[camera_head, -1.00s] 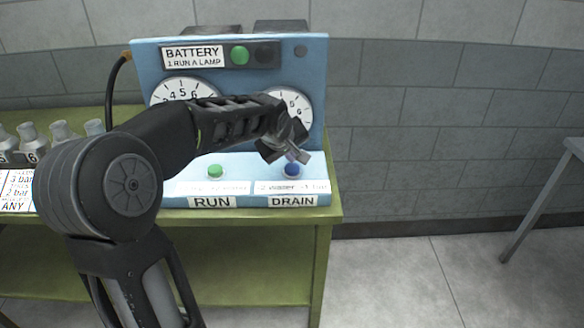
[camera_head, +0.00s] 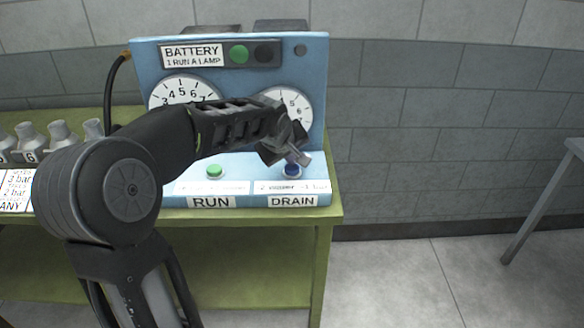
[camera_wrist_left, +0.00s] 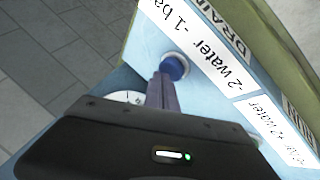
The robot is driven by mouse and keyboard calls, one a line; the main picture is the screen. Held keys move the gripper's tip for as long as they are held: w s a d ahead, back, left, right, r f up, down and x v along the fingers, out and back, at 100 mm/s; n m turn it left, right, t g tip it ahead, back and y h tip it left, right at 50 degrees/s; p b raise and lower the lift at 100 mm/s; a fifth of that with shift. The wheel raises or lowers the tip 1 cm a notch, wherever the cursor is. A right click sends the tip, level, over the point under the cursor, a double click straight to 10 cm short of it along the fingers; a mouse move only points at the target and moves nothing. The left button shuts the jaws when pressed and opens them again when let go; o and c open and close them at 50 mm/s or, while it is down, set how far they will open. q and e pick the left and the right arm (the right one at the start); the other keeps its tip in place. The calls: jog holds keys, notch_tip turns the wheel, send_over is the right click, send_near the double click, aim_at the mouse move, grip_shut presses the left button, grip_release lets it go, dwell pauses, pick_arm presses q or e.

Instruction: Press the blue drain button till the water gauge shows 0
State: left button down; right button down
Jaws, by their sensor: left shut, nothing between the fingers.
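The blue drain button (camera_head: 292,171) sits on the sloped front of the light-blue panel, above the DRAIN label (camera_head: 293,201). In the left wrist view the button (camera_wrist_left: 175,66) shows just beyond my fingertips. My left gripper (camera_head: 303,159) is shut and empty, its tips pointing down close to the button. I cannot tell whether they touch it. The right dial gauge (camera_head: 297,103) is partly hidden behind my left arm, and its needle does not show. The left dial (camera_head: 181,90) is partly hidden too. My right gripper is not in view.
A green RUN button (camera_head: 215,171) sits left of the drain button. A BATTERY sign with one green lamp (camera_head: 239,54) and one dark lamp is at the panel's top. Several metal bottles (camera_head: 62,134) stand on the green bench (camera_head: 250,262) at the left.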

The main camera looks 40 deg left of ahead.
aim_at(291, 168)
pick_arm(q)
jog(key=shift+f+b, duration=0.35)
jog(key=shift+r, duration=0.1)
dwell(0.6)
jog(key=shift+r+p, duration=0.45)
jog(key=shift+r, duration=0.35)
jog(key=shift+r, duration=0.1)
jog(key=shift+r+p, duration=1.55)
jog(key=shift+r, duration=0.9)
jog(key=shift+f, duration=0.15)
